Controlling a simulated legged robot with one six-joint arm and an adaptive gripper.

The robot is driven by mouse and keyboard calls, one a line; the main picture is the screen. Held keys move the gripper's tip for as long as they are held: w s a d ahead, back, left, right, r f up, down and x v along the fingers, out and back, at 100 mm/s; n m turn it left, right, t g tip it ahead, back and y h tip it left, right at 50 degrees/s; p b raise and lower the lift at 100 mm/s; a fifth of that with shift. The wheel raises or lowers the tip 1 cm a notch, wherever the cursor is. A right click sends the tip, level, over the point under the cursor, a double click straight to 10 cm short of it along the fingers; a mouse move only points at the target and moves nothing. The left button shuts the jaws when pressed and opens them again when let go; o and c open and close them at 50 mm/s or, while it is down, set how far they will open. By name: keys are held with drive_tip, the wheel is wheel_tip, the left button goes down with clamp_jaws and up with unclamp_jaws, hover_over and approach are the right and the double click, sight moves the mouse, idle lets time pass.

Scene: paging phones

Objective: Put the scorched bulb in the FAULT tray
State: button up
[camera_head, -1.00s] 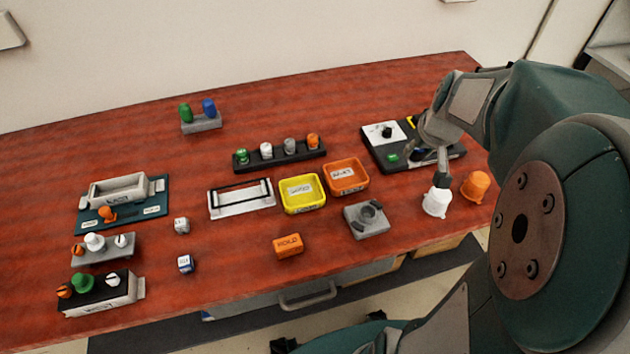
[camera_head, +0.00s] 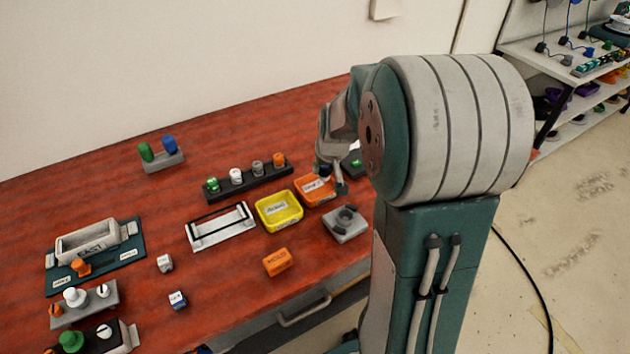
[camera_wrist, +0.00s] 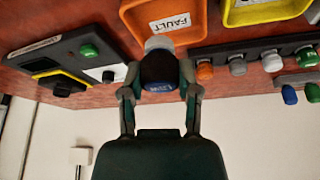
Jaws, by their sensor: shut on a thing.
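My gripper (camera_wrist: 160,88) is shut on a dark bulb (camera_wrist: 158,68) with a pale end and a blue marking, seen in the wrist view. It is the likely scorched bulb, though scorching cannot be told apart from its dark body. The orange FAULT tray (camera_wrist: 187,34) is just beyond the bulb's pale end. In the head view my gripper (camera_head: 333,178) is at the right part of the orange tray (camera_head: 305,199), partly covering it. The bulb is hard to make out there. Whether it touches the tray cannot be told.
A yellow tray (camera_head: 291,222) stands left of the orange one. A black rack (camera_head: 248,186) with several small bulbs lies behind them. A grey fixture (camera_head: 345,223) is in front. A black panel (camera_wrist: 70,59) shows beside the tray. Open tabletop lies further left.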

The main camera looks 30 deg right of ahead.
drive_tip(key=w+f, duration=0.1)
drive_tip(key=w+a+f, duration=0.1)
drive_tip(key=shift+f, duration=0.4)
drive_tip(key=shift+w+d+f, duration=0.3)
drive_tip(key=shift+d+f, duration=0.05)
drive_tip(key=shift+f, duration=0.15)
drive_tip(key=shift+w+d+f, duration=0.3)
drive_tip(key=shift+f, duration=0.2)
wheel_tip(320, 180, down, 2)
drive_tip(key=shift+a+f, duration=0.1)
drive_tip(key=shift+f, duration=0.1)
drive_tip(key=shift+a, duration=0.55)
drive_tip(key=shift+f, duration=0.1)
drive_tip(key=o, duration=0.9)
drive_tip(key=shift+d, duration=0.2)
drive_tip(key=shift+o, duration=0.5)
drive_tip(key=shift+d, duration=0.3)
